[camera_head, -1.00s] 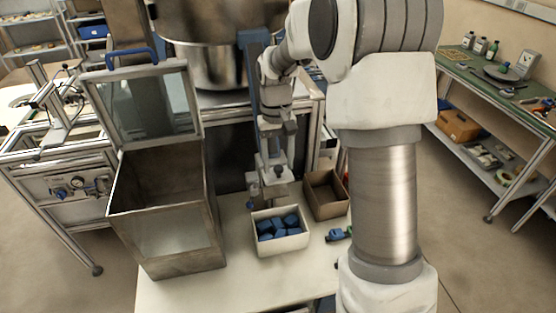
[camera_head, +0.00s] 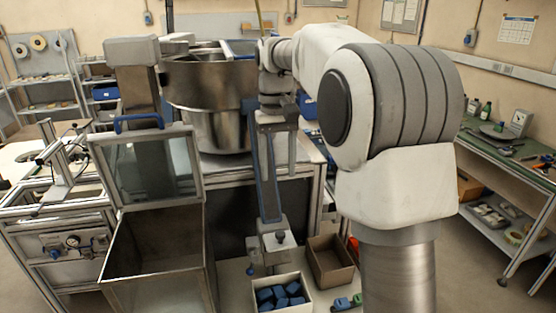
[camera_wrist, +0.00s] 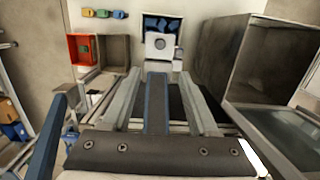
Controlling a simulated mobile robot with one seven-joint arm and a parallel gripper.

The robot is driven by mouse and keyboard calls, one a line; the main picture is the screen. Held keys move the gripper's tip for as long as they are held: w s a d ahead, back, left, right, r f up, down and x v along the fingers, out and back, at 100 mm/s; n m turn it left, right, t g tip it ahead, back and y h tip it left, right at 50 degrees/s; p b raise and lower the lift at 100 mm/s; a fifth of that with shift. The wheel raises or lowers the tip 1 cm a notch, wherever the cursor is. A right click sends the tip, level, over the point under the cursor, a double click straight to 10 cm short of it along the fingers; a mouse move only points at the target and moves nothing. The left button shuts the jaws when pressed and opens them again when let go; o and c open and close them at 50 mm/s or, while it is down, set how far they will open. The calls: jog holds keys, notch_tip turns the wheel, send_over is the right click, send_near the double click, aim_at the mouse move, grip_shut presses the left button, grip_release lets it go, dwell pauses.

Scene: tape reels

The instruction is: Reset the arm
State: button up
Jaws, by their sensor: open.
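My gripper (camera_head: 279,150) is at the end of my arm, in front of the big steel bowl in the head view. In the wrist view my gripper (camera_wrist: 160,76) shows two pale grey fingers, apart with nothing held between them. A blue-edged dark slope (camera_wrist: 157,105) lies in view between the fingers. In the head view this slope (camera_head: 267,185) leads down to a small grey fixture (camera_head: 278,238). The fingertips are partly hard to pick out from the slope in the head view.
A white box (camera_head: 300,303) of blue pieces and a brown box (camera_head: 318,270) stand on the table. Left is an open metal bin (camera_head: 150,270) with its framed lid (camera_head: 150,170) raised. Behind is the steel bowl (camera_head: 210,90). A green bench (camera_head: 500,150) is at right.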

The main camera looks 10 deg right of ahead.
jog(key=shift+w+r, duration=0.1)
jog(key=shift+r, duration=0.7)
jog(key=s+f+t+b, duration=0.2)
jog(key=s+t+b, duration=0.2)
jog(key=s, duration=1.1)
jog(key=s+f+t+b, duration=0.2)
jog(key=s+f, duration=0.6)
jog(key=s, duration=0.2)
jog(key=shift+s+f+t, duration=0.2)
jog(key=shift+t, duration=0.2)
